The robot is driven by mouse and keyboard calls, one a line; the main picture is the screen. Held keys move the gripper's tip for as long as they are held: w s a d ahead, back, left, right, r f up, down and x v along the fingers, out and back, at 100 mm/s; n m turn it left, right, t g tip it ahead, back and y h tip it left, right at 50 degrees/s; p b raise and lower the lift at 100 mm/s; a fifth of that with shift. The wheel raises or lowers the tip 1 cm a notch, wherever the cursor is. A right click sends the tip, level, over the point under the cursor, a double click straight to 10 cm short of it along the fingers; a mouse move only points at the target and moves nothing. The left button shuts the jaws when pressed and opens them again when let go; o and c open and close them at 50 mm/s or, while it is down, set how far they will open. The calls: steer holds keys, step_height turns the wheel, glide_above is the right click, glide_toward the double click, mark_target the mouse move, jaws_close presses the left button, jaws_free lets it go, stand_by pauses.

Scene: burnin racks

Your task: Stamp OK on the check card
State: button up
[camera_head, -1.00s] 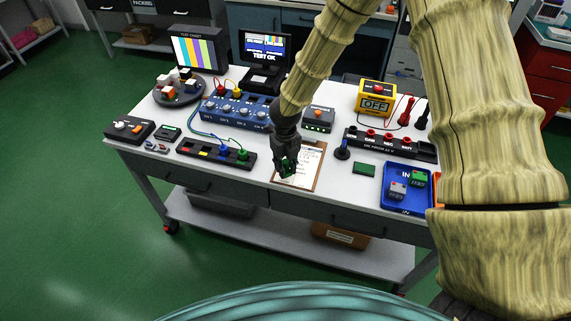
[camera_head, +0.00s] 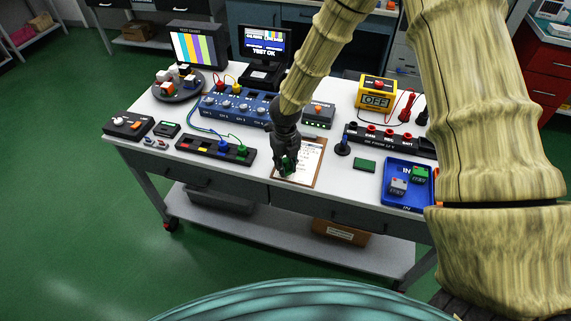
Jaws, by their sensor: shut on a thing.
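A brown clipboard (camera_head: 309,183) with a white check card (camera_head: 313,155) lies at the front middle of the bench. My gripper (camera_head: 288,168) is shut on a small green stamp (camera_head: 289,163), pointing down over the card's left part. The jaws hide most of the stamp and part of the card. I cannot tell whether the stamp touches the card, and any mark on it is too small to read.
A dark blue knobbed stamp-like piece (camera_head: 343,147) and a green pad (camera_head: 364,165) are to the right. A blue tray (camera_head: 405,204) holds small blocks. A black strip with coloured sockets (camera_head: 203,148) is left, a blue device (camera_head: 238,107) behind.

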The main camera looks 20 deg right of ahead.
steer(key=shift+f, duration=0.55)
stand_by(1.4)
steer(key=shift+r+p, duration=2.4)
steer(key=shift+r, duration=1.2)
steer(key=shift+f, duration=0.1)
